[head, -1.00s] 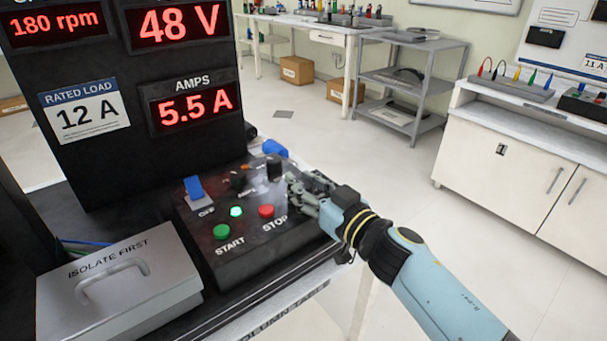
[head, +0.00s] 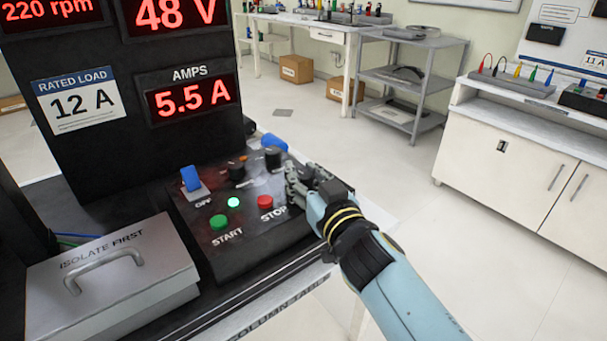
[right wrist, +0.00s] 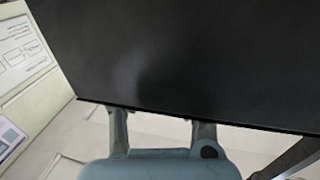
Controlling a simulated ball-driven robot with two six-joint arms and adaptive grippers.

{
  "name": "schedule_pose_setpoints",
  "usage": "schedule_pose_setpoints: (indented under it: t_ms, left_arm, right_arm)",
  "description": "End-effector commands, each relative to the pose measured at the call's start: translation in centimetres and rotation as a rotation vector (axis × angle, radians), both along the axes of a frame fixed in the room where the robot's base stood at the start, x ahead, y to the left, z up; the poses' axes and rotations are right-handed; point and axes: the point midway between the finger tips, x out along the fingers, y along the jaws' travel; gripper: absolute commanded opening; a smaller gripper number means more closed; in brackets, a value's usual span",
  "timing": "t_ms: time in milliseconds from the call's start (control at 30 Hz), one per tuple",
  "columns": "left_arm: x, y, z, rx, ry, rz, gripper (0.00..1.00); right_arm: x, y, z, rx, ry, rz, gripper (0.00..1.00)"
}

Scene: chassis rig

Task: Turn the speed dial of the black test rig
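The black test rig (head: 150,165) stands at the left, with red displays reading 220 rpm, 48 V and 5.5 A. Its sloped control panel (head: 250,233) carries two black dials, a left one (head: 237,172) and a right one (head: 273,158). The dial labels are too small or hidden to tell which is the speed dial. My right gripper (head: 292,182) is just right of the right dial, above the panel's right edge, and seems apart from it. In the right wrist view its two fingers (right wrist: 162,132) are spread with nothing between them. My left gripper is not in view.
The panel also holds a blue switch (head: 191,179), a lit green lamp (head: 233,202), a green START button (head: 219,223) and a red STOP button (head: 265,202). A grey ISOLATE FIRST box (head: 130,285) stands at front left. Open floor lies to the right.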

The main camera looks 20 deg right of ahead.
Motion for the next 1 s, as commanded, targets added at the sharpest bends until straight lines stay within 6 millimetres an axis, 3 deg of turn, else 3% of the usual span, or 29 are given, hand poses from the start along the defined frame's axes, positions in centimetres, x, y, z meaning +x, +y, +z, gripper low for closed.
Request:
schedule_pose_setpoints:
  t_ms: [33, 200, 567, 1000]
  left_arm:
    - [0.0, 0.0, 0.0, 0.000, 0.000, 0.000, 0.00]
    - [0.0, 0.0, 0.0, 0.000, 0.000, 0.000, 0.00]
    - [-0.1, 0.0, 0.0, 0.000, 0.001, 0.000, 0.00]
    - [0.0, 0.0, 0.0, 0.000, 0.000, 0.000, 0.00]
  right_arm:
    - [-0.1, -0.1, -0.3, -0.002, 0.006, -0.001, 0.33]
    - [-0.1, 0.0, -0.2, 0.000, 0.004, 0.000, 0.55]
    - [-0.7, -0.1, -0.1, 0.002, 0.001, 0.000, 0.55]
    - [-9.5, -1.1, -0.2, 0.001, 0.004, 0.000, 0.55]
